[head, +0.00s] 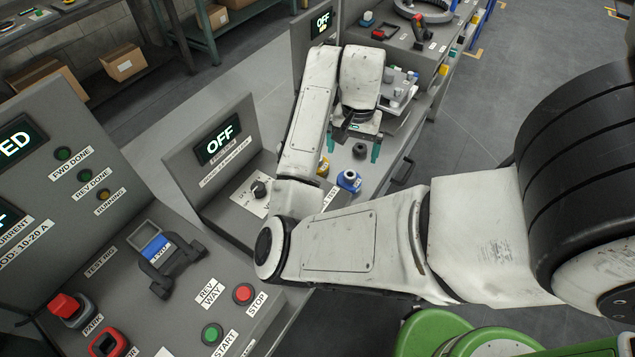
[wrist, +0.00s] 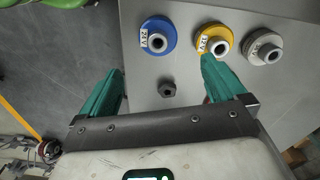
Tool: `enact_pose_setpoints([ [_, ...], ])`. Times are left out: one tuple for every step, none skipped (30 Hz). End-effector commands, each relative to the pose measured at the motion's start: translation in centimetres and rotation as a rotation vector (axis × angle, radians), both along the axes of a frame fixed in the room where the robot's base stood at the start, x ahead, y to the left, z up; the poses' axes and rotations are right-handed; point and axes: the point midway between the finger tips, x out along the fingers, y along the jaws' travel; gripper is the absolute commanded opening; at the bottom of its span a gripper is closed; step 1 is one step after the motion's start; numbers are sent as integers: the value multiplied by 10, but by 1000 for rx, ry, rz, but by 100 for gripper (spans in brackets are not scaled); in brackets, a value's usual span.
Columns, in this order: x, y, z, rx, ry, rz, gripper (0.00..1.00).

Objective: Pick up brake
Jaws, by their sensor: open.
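No part in view is legibly marked as the brake, so I cannot tell which one it is. My gripper (head: 350,159) has teal fingers, open and empty, above a grey bench top; the fingers also show in the wrist view (wrist: 163,70). A small dark hexagonal piece (wrist: 168,88) lies between the fingers in the wrist view; it shows in the head view (head: 360,151). Beyond the fingertips stand a blue round part (wrist: 157,34), a yellow one (wrist: 213,40), partly covered by the right finger, and a grey one (wrist: 264,46). The blue part (head: 348,181) also shows in the head view.
A console with an OFF display (head: 219,146) and a knob (head: 260,189) stands left of my arm. A nearer console carries a red stop button (head: 243,293) and a green start button (head: 212,333). More equipment stands behind my gripper. Open floor (head: 480,110) lies to the right.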

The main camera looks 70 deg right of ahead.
Motion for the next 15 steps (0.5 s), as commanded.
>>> enact_pose_setpoints([
  [0, 1, -4, 10, -1, -6, 98],
  [-1, 2, -8, 12, 0, -8, 98],
  [-1, 2, -14, 12, 2, -10, 98],
  [-2, 2, -19, 12, 3, -9, 98],
  [-2, 2, -24, 11, 3, -8, 98],
  [-2, 2, -30, 11, 4, -9, 98],
  [-2, 2, -35, 11, 3, -8, 98],
  [-1, 2, -37, 13, 1, -6, 98],
  [0, 2, -42, 12, 1, -6, 98],
  [-1, 2, -45, 12, 0, -7, 98],
  [-1, 2, -49, 12, 0, -8, 98],
  [-1, 2, -52, 11, 0, -8, 98],
  [-1, 2, -54, 10, -1, -8, 98],
  [-1, 2, -55, 10, -1, -7, 98],
  [-1, 2, -57, 10, -1, -8, 98],
])
